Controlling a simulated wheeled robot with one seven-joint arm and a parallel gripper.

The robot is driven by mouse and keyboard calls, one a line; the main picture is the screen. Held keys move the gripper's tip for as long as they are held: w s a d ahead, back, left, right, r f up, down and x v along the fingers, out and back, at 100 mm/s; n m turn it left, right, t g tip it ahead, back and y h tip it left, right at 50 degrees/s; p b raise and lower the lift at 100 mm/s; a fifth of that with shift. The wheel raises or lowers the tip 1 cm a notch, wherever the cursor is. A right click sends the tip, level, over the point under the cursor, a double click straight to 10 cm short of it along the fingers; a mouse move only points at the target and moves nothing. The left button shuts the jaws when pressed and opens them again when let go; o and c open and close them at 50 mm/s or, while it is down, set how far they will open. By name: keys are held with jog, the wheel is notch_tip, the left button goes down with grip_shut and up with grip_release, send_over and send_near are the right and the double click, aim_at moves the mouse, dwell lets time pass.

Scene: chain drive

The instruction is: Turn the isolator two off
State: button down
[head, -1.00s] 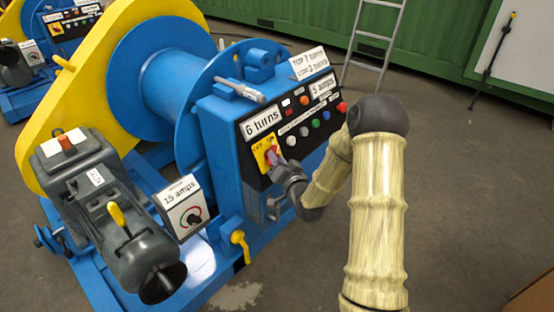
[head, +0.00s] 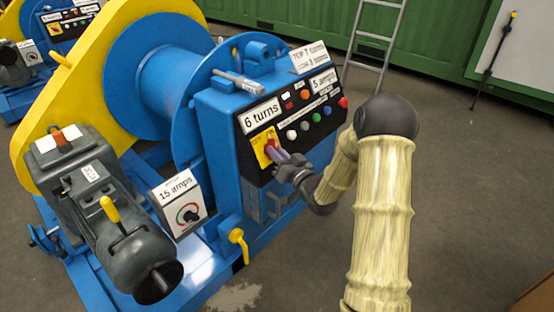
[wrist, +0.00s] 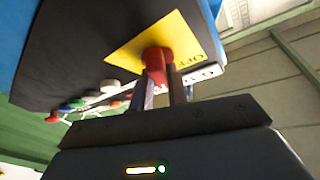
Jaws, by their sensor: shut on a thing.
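The isolator is a red knob on a yellow plate (head: 262,153) at the left end of the black panel on the near winch's blue control box. In the wrist view the red knob (wrist: 157,62) stands out from the yellow plate (wrist: 172,33), and the word OFF shows at the plate's right side. My gripper (head: 277,154) reaches the panel from the right. Its fingers (wrist: 166,92) are shut on the red knob. The fingertips hide part of the knob in the head view.
Several coloured buttons (head: 315,118) sit right of the isolator. A "6 turns" label (head: 262,115) is above it. A grey motor (head: 110,215) and a "15 amps" dial box (head: 182,205) stand left. A ladder (head: 372,40) leans behind; the floor at right is clear.

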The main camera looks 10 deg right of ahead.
jog(key=n+g+y+b, duration=0.1)
jog(key=n+g+y, duration=0.1)
jog(key=n, duration=0.4)
jog(key=n+g+y+b, duration=0.1)
jog(key=n+g+y, duration=0.2)
jog(key=n, duration=0.4)
jog(key=d+n+g+y+b, duration=0.1)
jog(key=n+g+y, duration=0.2)
jog(key=n, duration=0.3)
jog(key=shift+w+g, duration=0.4)
jog(key=shift+n, duration=0.4)
jog(key=c, duration=1.4)
grip_release()
jog(key=shift+o, duration=0.2)
jog(key=shift+r, duration=0.1)
jog(key=p+v, duration=0.4)
jog(key=v, duration=1.3)
jog(key=shift+d+f, duration=0.25)
jog(key=shift+d, duration=0.05)
